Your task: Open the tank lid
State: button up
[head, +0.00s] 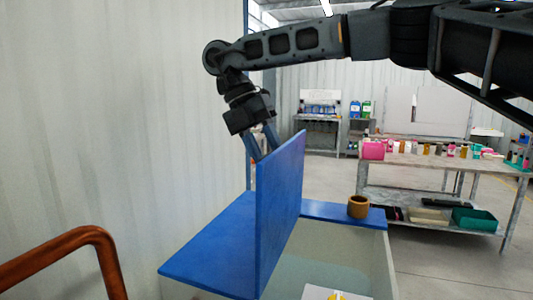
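The tank lid (281,213) is a flat blue panel. It stands nearly upright on the tank, seen at a steep angle, with its lower edge along the fixed blue top (213,246). The pale tank (370,262) is uncovered to the right of the lid, and its inside shows. My gripper (263,150) points down at the lid's far upper edge, on its left side. Its two fingers are spread apart, and the tip of the right one is hidden behind the lid. I cannot tell whether the fingers touch the lid.
A brown ring-shaped collar (358,207) sits on the tank's far blue rim. A copper pipe (62,253) bends at the lower left. A pale wall (110,120) stands close on the left. A workbench (440,166) with bottles and bins stands behind right, with open floor around it.

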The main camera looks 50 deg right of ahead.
jog(key=v, duration=0.7)
jog(key=shift+r+b, duration=0.15)
jog(key=shift+b, duration=0.2)
jog(key=shift+w+a, duration=0.1)
